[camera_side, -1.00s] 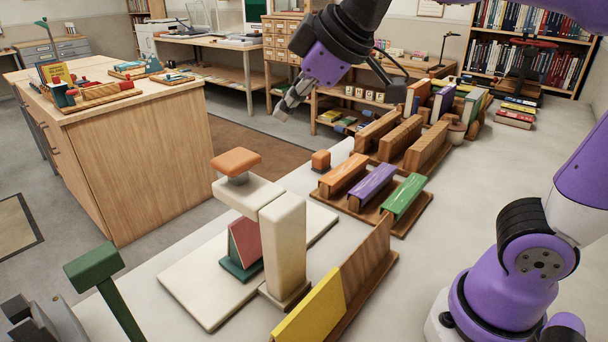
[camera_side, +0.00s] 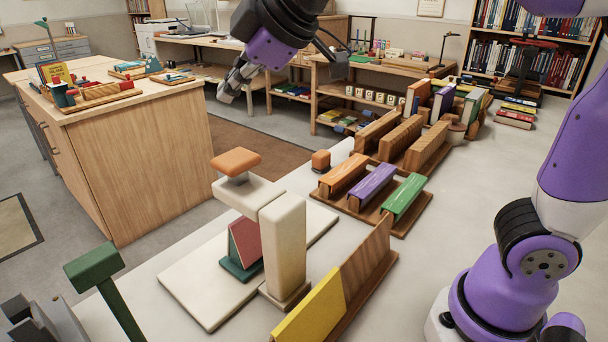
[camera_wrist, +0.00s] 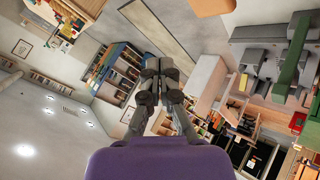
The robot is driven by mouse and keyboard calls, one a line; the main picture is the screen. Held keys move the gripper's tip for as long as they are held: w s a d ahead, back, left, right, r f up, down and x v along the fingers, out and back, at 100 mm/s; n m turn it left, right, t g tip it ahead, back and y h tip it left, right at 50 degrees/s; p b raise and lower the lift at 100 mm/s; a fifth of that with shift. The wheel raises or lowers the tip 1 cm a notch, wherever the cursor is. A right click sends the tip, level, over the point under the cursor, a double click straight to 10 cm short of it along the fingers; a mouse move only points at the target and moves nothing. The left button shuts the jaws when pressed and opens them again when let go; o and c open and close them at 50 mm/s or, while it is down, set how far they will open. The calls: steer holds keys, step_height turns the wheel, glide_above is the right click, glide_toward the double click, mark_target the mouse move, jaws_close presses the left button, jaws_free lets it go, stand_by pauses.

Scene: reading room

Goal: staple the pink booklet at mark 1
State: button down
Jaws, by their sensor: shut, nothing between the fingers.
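The pink booklet (camera_side: 246,240) stands tilted on a green holder (camera_side: 240,270), under the head of a cream stapling press. The press has a thick column (camera_side: 284,245), a cream base plate (camera_side: 190,290) and an orange pad (camera_side: 236,161) on top. The column hides part of the booklet, and I cannot make out mark 1. My gripper (camera_side: 229,92) is shut and empty, in the air above and well apart from the orange pad. In the wrist view its fingertips (camera_wrist: 163,70) meet with nothing between them.
A wooden rack holds orange (camera_side: 342,172), purple (camera_side: 372,185) and green (camera_side: 404,197) pieces right of the press. A yellow booklet (camera_side: 310,308) stands in front. A green lever-like post (camera_side: 118,300) rises at lower left.

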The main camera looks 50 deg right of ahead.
mark_target(239, 157)
steer(key=shift+f, duration=3.3)
steer(key=shift+f, duration=0.1)
steer(key=shift+f, duration=0.35)
steer(key=shift+f, duration=1.25)
steer(key=shift+r, duration=1.7)
steer(key=shift+r, duration=2.5)
